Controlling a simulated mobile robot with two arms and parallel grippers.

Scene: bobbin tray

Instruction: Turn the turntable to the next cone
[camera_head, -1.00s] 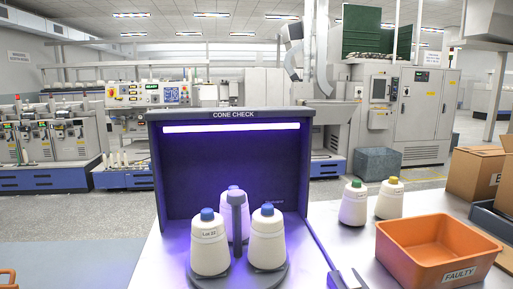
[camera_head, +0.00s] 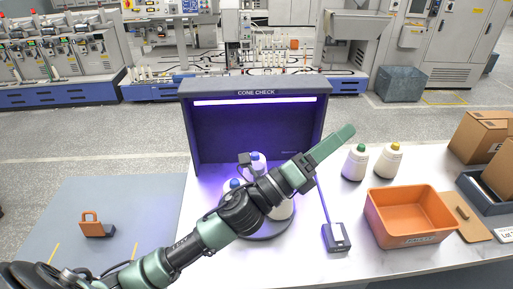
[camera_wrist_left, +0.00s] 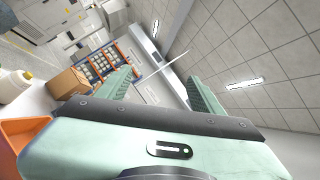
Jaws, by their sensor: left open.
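The cone check booth (camera_head: 256,87) stands on the white table with its violet lamp lit. In front of its back wall is a round dark turntable (camera_head: 268,238), largely hidden by my left arm. White cones with blue caps stand on it: a back cone (camera_head: 258,167), a left cone (camera_head: 232,186) and a right cone (camera_head: 284,211), the last two mostly covered by the arm. My left gripper (camera_head: 340,138) is raised in front of the booth's right side, pointing up and right. In the left wrist view its fingers (camera_wrist_left: 155,88) are apart with nothing between them.
An orange bin (camera_head: 408,241) stands further right. Behind it are a green-capped cone (camera_head: 355,163) and a yellow-capped cone (camera_head: 387,162). Cardboard boxes (camera_head: 475,137) stand at the far right.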

